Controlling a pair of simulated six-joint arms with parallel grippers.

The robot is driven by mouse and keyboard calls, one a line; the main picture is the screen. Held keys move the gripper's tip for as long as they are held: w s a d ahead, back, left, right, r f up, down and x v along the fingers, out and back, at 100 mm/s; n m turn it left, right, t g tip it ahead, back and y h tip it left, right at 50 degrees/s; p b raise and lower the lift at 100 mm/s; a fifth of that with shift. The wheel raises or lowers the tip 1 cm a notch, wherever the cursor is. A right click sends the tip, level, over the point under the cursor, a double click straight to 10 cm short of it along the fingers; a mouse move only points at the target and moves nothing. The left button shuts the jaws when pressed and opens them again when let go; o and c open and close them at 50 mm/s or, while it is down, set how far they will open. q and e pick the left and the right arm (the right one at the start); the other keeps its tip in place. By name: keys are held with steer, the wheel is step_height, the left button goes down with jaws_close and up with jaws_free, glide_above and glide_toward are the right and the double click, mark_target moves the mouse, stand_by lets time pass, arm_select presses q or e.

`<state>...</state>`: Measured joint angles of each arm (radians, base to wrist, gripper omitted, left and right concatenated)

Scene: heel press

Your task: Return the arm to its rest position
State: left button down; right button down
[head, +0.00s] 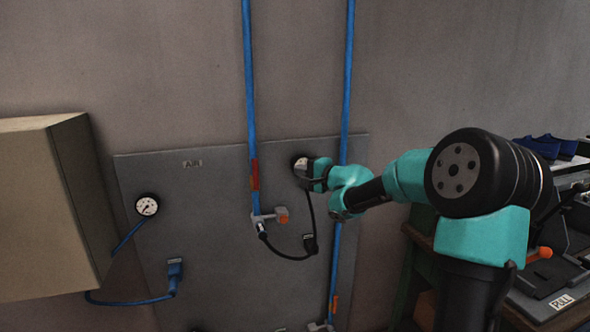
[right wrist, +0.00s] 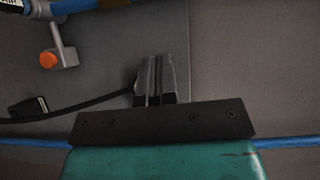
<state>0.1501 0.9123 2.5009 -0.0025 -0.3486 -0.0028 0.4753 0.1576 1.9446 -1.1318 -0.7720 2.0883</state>
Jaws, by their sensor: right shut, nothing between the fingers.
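My right arm reaches in from the right. Its gripper (head: 303,172) is at the upper right of the grey wall panel (head: 215,190), close in front of it. In the right wrist view the two dark fingers (right wrist: 155,78) are together with nothing held between them. A black hose (head: 288,256) hangs in a loop below the gripper; in the right wrist view the hose (right wrist: 85,104) passes behind the fingers. I cannot tell whether the fingers touch the panel. My left gripper is not in view.
Blue pipes (head: 249,90) run down the wall, one close behind my right arm. A valve with an orange end (head: 282,215) and a gauge (head: 147,206) are on the panel. A tan box (head: 45,215) juts out at left. A bench machine with a PULL label (head: 561,301) stands at right.

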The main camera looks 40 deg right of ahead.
stand_by(0.4)
steer(key=a+f+n+g, duration=0.15)
steer(key=a+f, duration=0.35)
steer(key=f, duration=0.6)
steer(key=a+f+n+g, duration=0.1)
steer(key=a+f+g, duration=0.25)
steer(key=f, duration=0.85)
steer(key=a+f+n+g, duration=0.15)
steer(key=a+f, duration=0.35)
steer(key=f, duration=0.6)
steer(key=s+a+f+n+g, duration=0.4)
steer(key=s+a+f, duration=0.4)
steer(key=s+f, duration=0.3)
steer(key=s+a+f+n+g, duration=0.5)
steer(key=s+a+f, duration=0.3)
steer(key=s+f, duration=0.3)
steer(key=s, duration=0.3)
steer(key=shift+s+a+g, duration=0.3)
steer(key=shift+s+g, duration=0.05)
steer(key=shift+s, duration=0.05)
